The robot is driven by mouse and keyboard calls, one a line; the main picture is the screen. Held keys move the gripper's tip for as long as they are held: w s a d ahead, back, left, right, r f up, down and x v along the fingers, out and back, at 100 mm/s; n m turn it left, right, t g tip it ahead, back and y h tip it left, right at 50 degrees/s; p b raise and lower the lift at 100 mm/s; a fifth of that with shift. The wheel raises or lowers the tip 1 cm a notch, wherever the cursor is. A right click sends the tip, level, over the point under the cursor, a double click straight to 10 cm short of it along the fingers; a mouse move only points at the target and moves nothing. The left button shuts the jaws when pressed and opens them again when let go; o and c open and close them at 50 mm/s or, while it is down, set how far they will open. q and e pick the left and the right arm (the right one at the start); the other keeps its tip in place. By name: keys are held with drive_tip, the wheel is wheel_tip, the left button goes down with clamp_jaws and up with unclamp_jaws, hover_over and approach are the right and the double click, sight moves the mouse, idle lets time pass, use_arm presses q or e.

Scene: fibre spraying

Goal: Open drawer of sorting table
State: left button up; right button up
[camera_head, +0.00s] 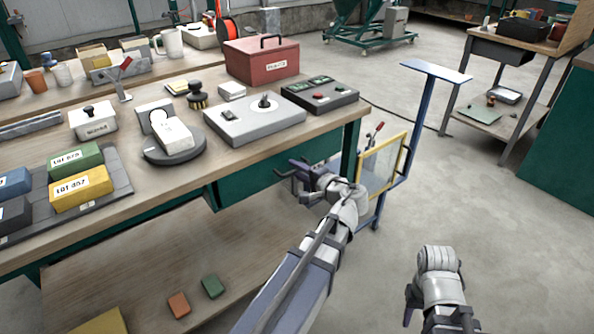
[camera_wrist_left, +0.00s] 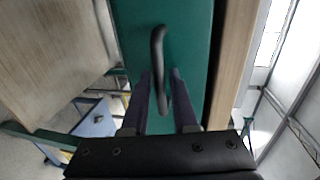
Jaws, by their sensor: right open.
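The sorting table (camera_head: 120,212) has a wooden top with a green drawer (camera_head: 250,183) under its front edge. In the left wrist view the green drawer front (camera_wrist_left: 192,30) carries a dark curved handle (camera_wrist_left: 157,50). My left gripper (camera_head: 286,173) is at the drawer front. In the left wrist view its two fingers (camera_wrist_left: 161,78) are apart, one on each side of the handle's lower part; contact is not clear. The handle is hidden in the head view. The drawer looks shut. My right gripper (camera_head: 432,318) hangs low at the bottom right, away from the table, open and partly cut off.
The tabletop bears a red toolbox (camera_head: 262,60), a grey scale (camera_head: 255,120), a control box (camera_head: 320,95) and yellow and green blocks (camera_head: 80,187). A blue stand with a yellow-framed panel (camera_head: 380,170) stands right of the table.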

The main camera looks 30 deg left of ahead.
use_arm(q)
clamp_jaws()
idle(1.4)
